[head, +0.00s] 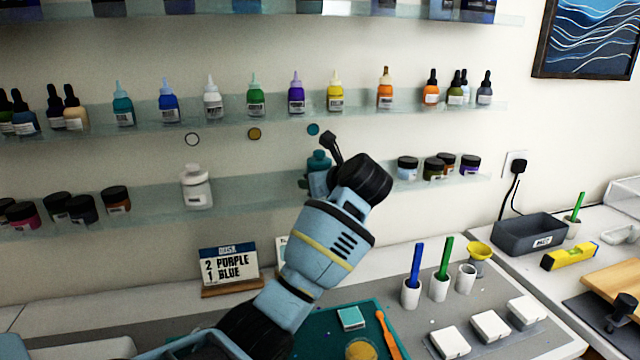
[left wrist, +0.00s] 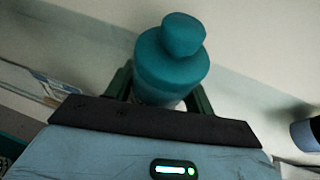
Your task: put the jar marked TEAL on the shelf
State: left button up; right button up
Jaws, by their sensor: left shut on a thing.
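The teal jar (head: 319,160) is upright at the lower glass shelf (head: 245,190), below the teal dot (head: 313,129) on the wall. My left gripper (left wrist: 158,92) is shut on the teal jar, which also shows in the left wrist view (left wrist: 172,65) with its rounded teal cap on top. In the head view my left arm hides the jar's lower part, so I cannot tell if its base touches the shelf. Its label is not visible. My right gripper is not in view.
A white jar (head: 196,187) stands left on the same shelf under a white dot (head: 192,139). Dark-lidded pots (head: 408,167) stand close on the right. Dropper bottles fill the shelf above. An order card (head: 229,267) stands on the bench below.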

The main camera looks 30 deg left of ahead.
pick_arm(q)
jog(key=shift+s+d, duration=0.1)
jog(key=o, duration=1.2)
jog(key=shift+r, duration=0.3)
jog(key=v, duration=1.1)
jog(key=shift+s+d, duration=0.3)
jog(key=shift+d, duration=0.05)
